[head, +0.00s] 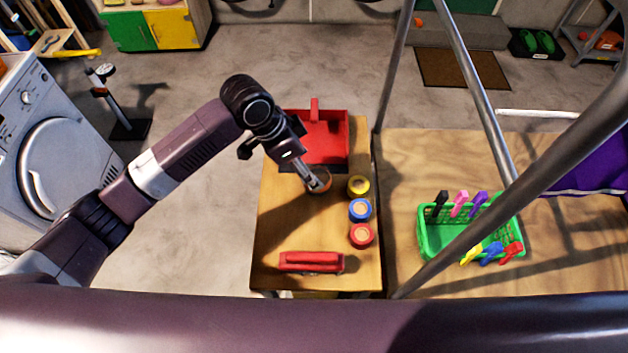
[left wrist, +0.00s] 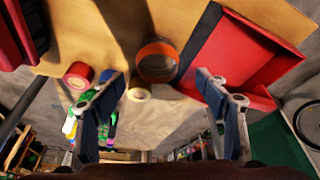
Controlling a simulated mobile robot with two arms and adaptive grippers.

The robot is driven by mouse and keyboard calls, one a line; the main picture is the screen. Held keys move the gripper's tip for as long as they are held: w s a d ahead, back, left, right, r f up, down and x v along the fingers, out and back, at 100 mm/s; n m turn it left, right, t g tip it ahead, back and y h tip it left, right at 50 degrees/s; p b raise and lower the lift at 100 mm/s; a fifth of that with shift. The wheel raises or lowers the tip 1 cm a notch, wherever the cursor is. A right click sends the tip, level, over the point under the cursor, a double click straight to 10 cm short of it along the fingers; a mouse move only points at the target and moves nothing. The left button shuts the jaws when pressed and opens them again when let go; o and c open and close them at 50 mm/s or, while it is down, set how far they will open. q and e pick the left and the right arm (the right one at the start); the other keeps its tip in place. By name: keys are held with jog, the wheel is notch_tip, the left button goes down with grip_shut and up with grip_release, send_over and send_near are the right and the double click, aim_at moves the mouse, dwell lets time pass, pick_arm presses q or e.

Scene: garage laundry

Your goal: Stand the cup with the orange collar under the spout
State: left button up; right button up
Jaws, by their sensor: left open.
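The cup with the orange collar (head: 327,183) stands on the small wooden table, partly hidden by my left gripper (head: 318,184) in the head view. In the left wrist view the cup (left wrist: 157,61) shows its open round mouth and lies ahead of the gap between the fingers. My left gripper (left wrist: 160,92) is open, with nothing seen between its fingertips. A red unit (head: 325,140) with a dark front strip and a raised red piece stands at the table's back; it also shows in the left wrist view (left wrist: 245,55). I cannot make out the spout. My right gripper is not in view.
Yellow (head: 358,186), blue (head: 360,210) and red (head: 361,235) round items stand in a row right of the cup. A red block-like object (head: 311,262) lies at the table's front. A green basket (head: 430,236) with pegs is farther right. The table's left-front area is clear.

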pick_arm(q)
jog(key=x, duration=0.2)
jog(key=p+x, duration=0.1)
jog(key=x, duration=0.1)
jog(key=p+x, duration=0.1)
jog(key=x, duration=0.1)
jog(key=shift+s+f, duration=0.3)
jog(key=shift+w+d+f, duration=0.15)
jog(key=shift+d+f, duration=0.05)
jog(key=shift+f, duration=0.25)
jog(key=c, duration=1.1)
jog(key=shift+c, duration=0.2)
jog(key=shift+r, duration=0.15)
